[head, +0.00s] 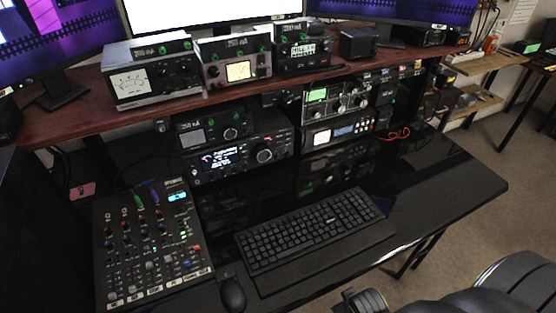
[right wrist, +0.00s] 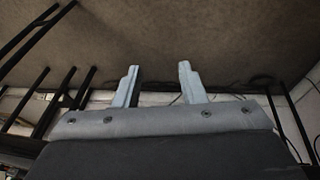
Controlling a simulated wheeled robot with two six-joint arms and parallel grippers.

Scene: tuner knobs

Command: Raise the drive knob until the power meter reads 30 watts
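Several radio units with dials and knobs stand on and under the shelf. A meter box (head: 150,80) with a white needle dial is at the shelf's left, and a unit with a lit yellowish meter (head: 238,71) is beside it. A transceiver (head: 240,155) with a lit display and a large knob sits below. Labels are too small to tell which knob is the drive knob or which dial is the power meter; the watt reading is illegible. My right gripper (right wrist: 158,75) is open and empty in the right wrist view, away from the radios. My left gripper is out of view.
A mixer (head: 150,245) stands at the desk's left, with a mouse (head: 232,293) and keyboard (head: 315,228) to its right. The shelf (head: 60,123) overhangs the lower radios. The glossy desk (head: 450,185) is bare at the right.

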